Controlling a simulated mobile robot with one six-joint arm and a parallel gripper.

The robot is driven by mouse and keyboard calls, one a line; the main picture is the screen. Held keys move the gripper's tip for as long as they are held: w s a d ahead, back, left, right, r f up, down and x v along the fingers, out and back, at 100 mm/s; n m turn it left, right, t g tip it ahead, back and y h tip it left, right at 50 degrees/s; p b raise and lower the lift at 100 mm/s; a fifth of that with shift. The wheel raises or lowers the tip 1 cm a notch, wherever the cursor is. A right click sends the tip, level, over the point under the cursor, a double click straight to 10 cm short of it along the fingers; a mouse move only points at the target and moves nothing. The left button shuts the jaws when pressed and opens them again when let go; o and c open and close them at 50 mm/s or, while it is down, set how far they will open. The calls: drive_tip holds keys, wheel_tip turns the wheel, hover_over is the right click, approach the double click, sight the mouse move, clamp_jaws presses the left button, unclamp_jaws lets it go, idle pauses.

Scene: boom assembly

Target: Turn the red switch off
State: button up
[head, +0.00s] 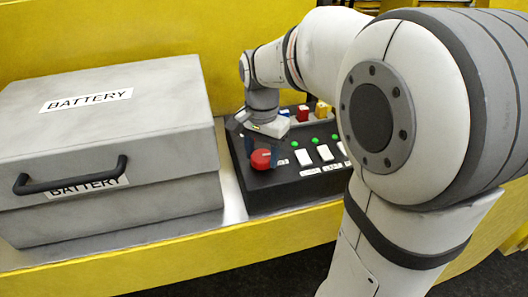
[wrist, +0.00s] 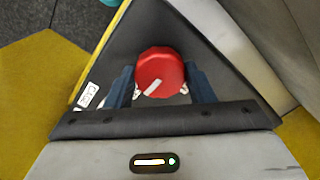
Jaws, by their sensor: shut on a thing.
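The red switch (head: 261,159) is a round knob at the front left corner of the black control panel (head: 290,193). It also shows in the wrist view (wrist: 160,70), with a white mark on its face pointing to the lower left. My gripper (head: 262,147) reaches down over the knob from above. In the wrist view its two dark blue fingers (wrist: 163,82) stand on the left and right sides of the knob and are shut on it. A label on the panel beside the knob is partly hidden by the gripper.
A grey battery box (head: 110,105) with a black handle (head: 70,176) stands left of the panel. White switches (head: 303,157) with green lights sit right of the knob. Red, blue and yellow parts (head: 303,112) lie behind. A yellow frame (head: 150,258) borders the front.

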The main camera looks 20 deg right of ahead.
sight(262, 155)
drive_tip(key=o, duration=1)
drive_tip(key=shift+c, duration=0.2)
drive_tip(key=shift+r, duration=0.1)
wheel_tip(262, 155, up, 8)
drive_tip(key=shift+f+b, duration=0.2)
drive_tip(key=shift+b, duration=0.1)
